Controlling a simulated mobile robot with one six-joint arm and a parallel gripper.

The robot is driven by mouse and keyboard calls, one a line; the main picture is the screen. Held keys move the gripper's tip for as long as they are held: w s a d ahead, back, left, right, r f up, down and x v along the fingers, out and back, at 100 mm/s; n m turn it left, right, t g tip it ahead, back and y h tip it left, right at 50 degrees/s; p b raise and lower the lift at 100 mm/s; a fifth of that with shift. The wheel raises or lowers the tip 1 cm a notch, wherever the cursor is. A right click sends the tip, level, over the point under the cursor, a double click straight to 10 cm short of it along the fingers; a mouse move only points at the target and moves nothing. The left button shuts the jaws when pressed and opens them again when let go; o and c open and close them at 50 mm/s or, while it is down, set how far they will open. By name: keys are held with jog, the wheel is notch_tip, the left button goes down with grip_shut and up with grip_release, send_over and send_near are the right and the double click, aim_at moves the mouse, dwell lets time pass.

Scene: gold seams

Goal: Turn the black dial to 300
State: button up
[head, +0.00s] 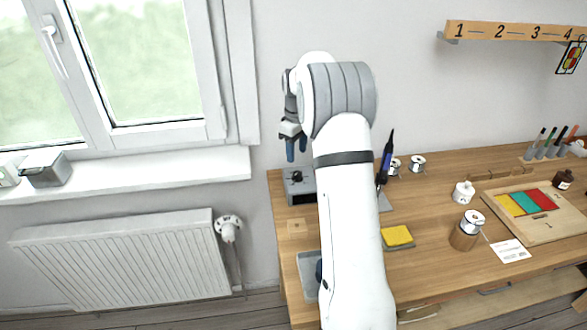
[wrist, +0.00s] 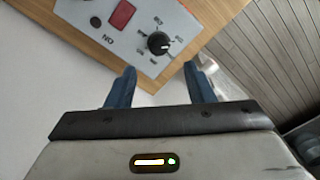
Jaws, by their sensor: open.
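The black dial (wrist: 158,43) sits on the light grey face of a control box (wrist: 97,22), with small printed marks around it. The marks and the dial's setting are too small to read surely. In the head view the grey box (head: 301,190) stands at the table's back left corner, and the dial (head: 296,176) is a small dark spot on it. My gripper (head: 297,153) hangs above the box with blue fingers pointing down. In the wrist view my gripper (wrist: 160,70) is open and empty, its fingers apart on either side below the dial, not touching it.
A red switch (wrist: 122,15) is on the box beside the dial. A blue-and-black soldering iron (head: 386,157) stands upright right of my arm. A yellow sponge (head: 397,236) lies on the table (head: 430,205). The window sill (head: 130,175) and a radiator (head: 130,260) are at left.

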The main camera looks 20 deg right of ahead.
aim_at(297, 173)
notch_tip(297, 173, down, 8)
jog(key=shift+w+d+f+p, duration=0.1)
jog(key=shift+d+p, duration=0.05)
jog(key=shift+p, duration=0.3)
jog(key=shift+c, duration=0.6)
